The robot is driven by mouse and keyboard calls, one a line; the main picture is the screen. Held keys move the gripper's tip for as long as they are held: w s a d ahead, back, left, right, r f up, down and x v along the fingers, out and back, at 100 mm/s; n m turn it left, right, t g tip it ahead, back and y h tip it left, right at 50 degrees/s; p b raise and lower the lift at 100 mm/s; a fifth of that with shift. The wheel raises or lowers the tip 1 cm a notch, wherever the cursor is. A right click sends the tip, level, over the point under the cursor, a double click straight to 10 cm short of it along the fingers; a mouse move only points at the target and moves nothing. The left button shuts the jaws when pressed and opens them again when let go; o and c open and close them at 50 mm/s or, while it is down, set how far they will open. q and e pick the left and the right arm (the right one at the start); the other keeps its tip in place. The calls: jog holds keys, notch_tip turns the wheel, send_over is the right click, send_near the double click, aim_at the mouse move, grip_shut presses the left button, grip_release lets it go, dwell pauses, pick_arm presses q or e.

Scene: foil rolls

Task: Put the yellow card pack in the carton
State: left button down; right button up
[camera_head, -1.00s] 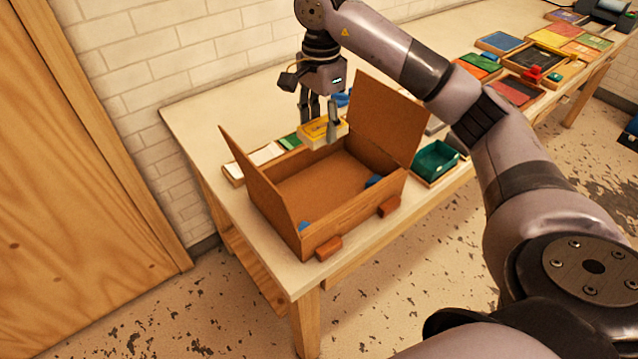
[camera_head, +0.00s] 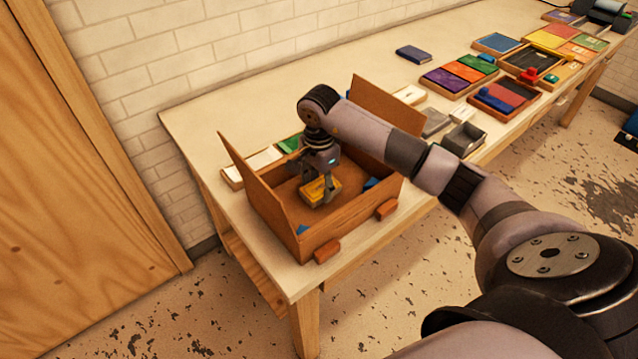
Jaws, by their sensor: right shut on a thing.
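The yellow card pack (camera_head: 318,190) is inside the outline of the open brown carton (camera_head: 335,236), near its middle. My right gripper (camera_head: 325,186) comes down from above and is shut on the pack. I cannot tell whether the pack touches the carton floor. The carton stands at the near left end of the table with its left and back right flaps raised. Small blue pieces show at its front left corner and right side. My left gripper is not in view.
A tray with white and green cards (camera_head: 255,165) lies behind the carton. A dark blue pack (camera_head: 413,54) lies alone. The back of the table is mostly clear.

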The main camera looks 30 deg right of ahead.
jog(key=shift+f, duration=0.25)
jog(key=shift+f, duration=0.1)
jog(key=o, duration=0.7)
jog(key=shift+f, duration=0.1)
jog(key=o, duration=0.5)
